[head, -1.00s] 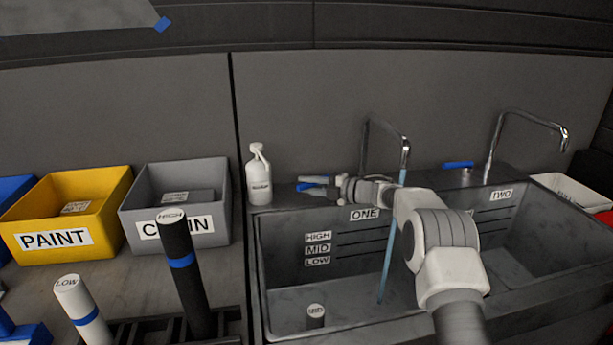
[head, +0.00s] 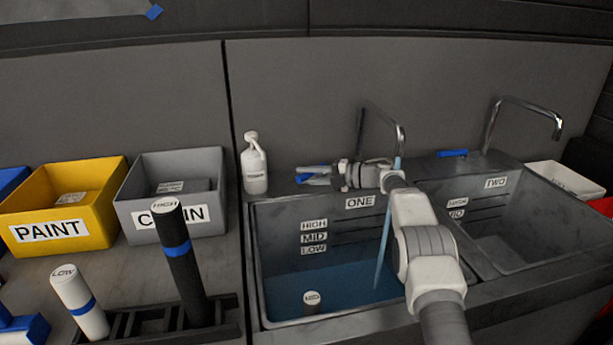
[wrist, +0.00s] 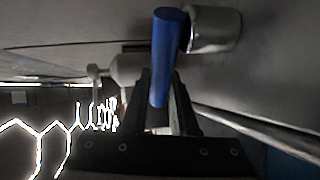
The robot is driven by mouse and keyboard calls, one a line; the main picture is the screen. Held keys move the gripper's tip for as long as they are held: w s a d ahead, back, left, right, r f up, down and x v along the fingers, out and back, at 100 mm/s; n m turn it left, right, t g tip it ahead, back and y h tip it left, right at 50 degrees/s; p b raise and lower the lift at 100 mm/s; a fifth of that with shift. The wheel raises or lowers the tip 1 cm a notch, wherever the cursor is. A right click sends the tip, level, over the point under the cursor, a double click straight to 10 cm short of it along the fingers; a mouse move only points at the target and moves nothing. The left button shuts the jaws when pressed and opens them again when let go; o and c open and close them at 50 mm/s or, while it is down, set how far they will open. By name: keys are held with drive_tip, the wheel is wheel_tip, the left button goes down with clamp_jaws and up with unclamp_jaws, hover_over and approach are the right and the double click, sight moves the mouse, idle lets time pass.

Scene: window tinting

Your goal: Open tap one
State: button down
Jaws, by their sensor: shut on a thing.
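My gripper (head: 318,175) is at the back left of sink one, shut on the blue handle of tap one (head: 311,168). In the wrist view the blue handle (wrist: 168,55) stands between the two dark fingers (wrist: 163,108), beside a grey metal cylinder. The spout of tap one (head: 400,140) rises behind my arm. A thin stream of water (head: 382,245) falls from it into sink one (head: 257,270). Blue water (head: 345,285) covers the bottom of this basin, below the LOW label (head: 314,249). My wrist hides part of the tap's base.
Tap two (head: 540,108), with its blue handle (head: 452,153), stands over sink two on the right. A white bottle (head: 254,165) stands just left of my gripper. A short capped cylinder (head: 311,302) stands in sink one. Yellow and grey bins line the left.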

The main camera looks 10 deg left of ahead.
idle(0.3)
drive_tip(key=c, duration=0.7)
unclamp_jaws()
drive_tip(key=d+r, duration=0.1)
drive_tip(key=d, duration=0.4)
drive_tip(key=s+d+r+p, duration=0.1)
drive_tip(key=d, duration=0.5)
drive_tip(key=d+r, duration=0.1)
drive_tip(key=d, duration=0.5)
drive_tip(key=shift+s+r, duration=0.1)
drive_tip(key=shift+s, duration=0.2)
